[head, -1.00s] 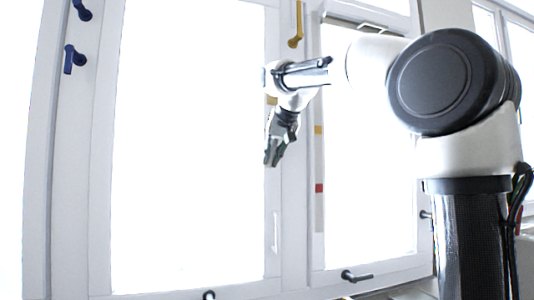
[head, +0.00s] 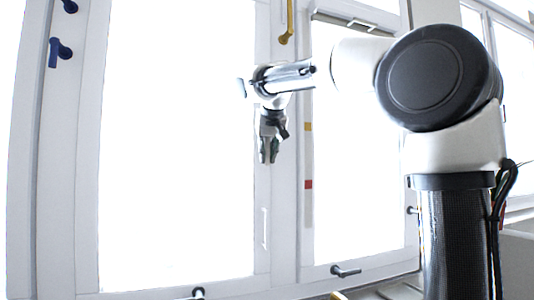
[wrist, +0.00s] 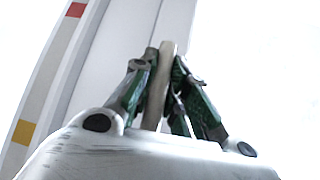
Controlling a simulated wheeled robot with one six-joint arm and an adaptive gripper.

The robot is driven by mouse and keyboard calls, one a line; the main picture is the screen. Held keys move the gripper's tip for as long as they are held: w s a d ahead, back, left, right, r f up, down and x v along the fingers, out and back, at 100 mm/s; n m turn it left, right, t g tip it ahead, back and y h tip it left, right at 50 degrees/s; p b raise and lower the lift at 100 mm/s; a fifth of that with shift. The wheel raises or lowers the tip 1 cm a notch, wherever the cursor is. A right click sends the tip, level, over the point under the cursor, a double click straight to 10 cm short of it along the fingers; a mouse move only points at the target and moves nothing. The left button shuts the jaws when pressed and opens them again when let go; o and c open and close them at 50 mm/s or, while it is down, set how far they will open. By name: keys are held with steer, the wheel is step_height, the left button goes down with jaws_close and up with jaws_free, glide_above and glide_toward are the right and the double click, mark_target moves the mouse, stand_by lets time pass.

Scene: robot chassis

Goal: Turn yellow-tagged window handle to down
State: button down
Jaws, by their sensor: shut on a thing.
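My gripper (head: 268,155) hangs fingers-down in front of the frame between the two window panes. In the wrist view its dark green fingers (wrist: 162,75) are shut around a pale, upright bar (wrist: 158,92), which looks like a window handle. In the head view the gripper hides this handle. A yellow tag (head: 308,127) sits on the pale strip to the right of the gripper, with a red tag (head: 308,184) below it. The wrist view also shows the yellow tag (wrist: 23,132) and the red tag (wrist: 75,10).
A gold handle (head: 287,22) is above my wrist. Blue handles (head: 58,50) are on the far left frame. A dark handle (head: 345,271) is on the lower right frame, another (head: 198,292) at the bottom. A thin white handle-like outline (head: 265,228) is below the gripper.

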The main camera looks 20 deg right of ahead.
steer(key=c, duration=1.4)
jaws_free()
steer(key=shift+d, duration=0.1)
steer(key=v, duration=1.2)
